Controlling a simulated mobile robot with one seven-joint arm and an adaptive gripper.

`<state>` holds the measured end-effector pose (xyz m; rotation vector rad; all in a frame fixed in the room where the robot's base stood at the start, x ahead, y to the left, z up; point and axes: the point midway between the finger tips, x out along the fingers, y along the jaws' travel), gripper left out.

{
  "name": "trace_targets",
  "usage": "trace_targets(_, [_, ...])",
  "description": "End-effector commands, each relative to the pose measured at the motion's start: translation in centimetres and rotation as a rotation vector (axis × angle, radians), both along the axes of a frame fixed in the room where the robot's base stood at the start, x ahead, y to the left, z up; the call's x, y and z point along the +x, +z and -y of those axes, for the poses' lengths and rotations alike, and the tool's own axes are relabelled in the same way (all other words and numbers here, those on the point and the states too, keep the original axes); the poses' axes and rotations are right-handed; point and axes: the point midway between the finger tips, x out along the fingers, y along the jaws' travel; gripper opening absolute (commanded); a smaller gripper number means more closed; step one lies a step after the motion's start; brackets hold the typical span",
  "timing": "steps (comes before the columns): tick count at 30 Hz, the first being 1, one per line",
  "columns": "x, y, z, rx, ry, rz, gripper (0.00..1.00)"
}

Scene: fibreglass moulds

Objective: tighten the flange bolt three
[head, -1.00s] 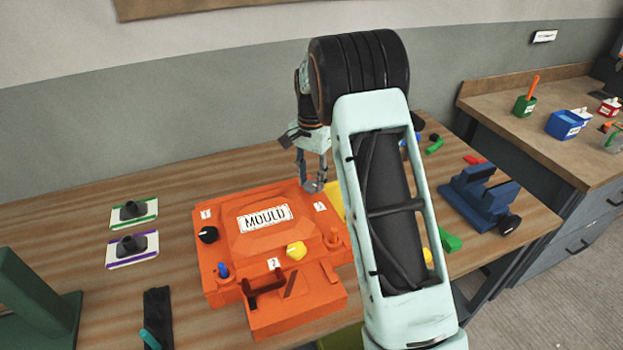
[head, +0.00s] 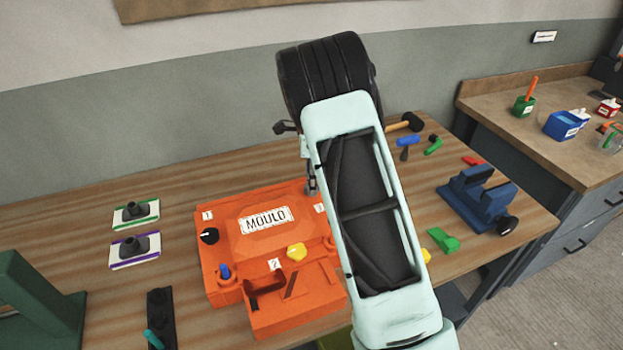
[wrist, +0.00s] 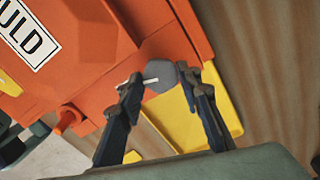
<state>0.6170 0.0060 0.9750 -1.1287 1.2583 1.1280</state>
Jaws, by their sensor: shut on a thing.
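The orange mould (head: 225,284) lies on the wooden table with a MOULD plate and small number labels. The label at its far right corner (head: 320,209), partly readable, is beside my gripper. In the wrist view my gripper (wrist: 160,77) is shut on a round grey knob (wrist: 163,70) with a white pointer mark, at the mould's edge. One finger is on each side of it. In the head view my forearm hides most of the gripper and knob. A black knob (head: 209,235) is by label 1 and a yellow knob (head: 297,251) by label 2.
A yellow piece (wrist: 218,112) lies beside the mould under the gripper. A blue clamp-like fixture (head: 480,200), a green block (head: 443,240) and a hammer (head: 408,123) are to the right. Two small plates (head: 134,250) with dark fittings are at left. Bare table lies behind the mould.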

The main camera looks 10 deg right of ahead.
Motion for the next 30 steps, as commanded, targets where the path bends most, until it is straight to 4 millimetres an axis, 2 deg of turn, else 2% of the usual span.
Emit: trace_targets(30, [0.02, 0.16, 0.00, 0.000, -0.924, 0.001, 0.08])
